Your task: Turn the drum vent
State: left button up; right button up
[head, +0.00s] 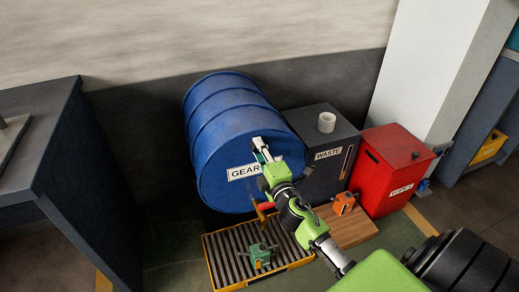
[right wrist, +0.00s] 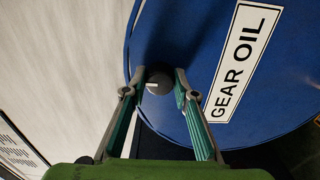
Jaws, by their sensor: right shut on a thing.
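A large blue drum (head: 225,120) lies on its side with its round end facing me, and it fills much of the right wrist view (right wrist: 185,55). Its white label reads "GEAR OIL"; my gripper covers part of it in the head view. My right gripper (head: 259,145) is at the upper part of the drum end. In the right wrist view its fingers (right wrist: 160,82) are on either side of the dark, round drum vent (right wrist: 157,76) and shut on it. The gripper hides the vent in the head view. My left gripper is not in view.
Below the drum is a yellow-rimmed grated tray (head: 228,262) with a small green-and-orange item (head: 259,256). A grey waste bin (head: 309,122) bearing a white cup (head: 326,122), a red wipes bin (head: 392,170) and a wooden board (head: 352,232) stand right. A dark bench (head: 75,180) is left.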

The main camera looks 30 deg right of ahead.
jog(key=shift+n, duration=0.3)
jog(key=o, duration=1.1)
jog(key=v, duration=1.2)
jog(key=shift+f, duration=0.1)
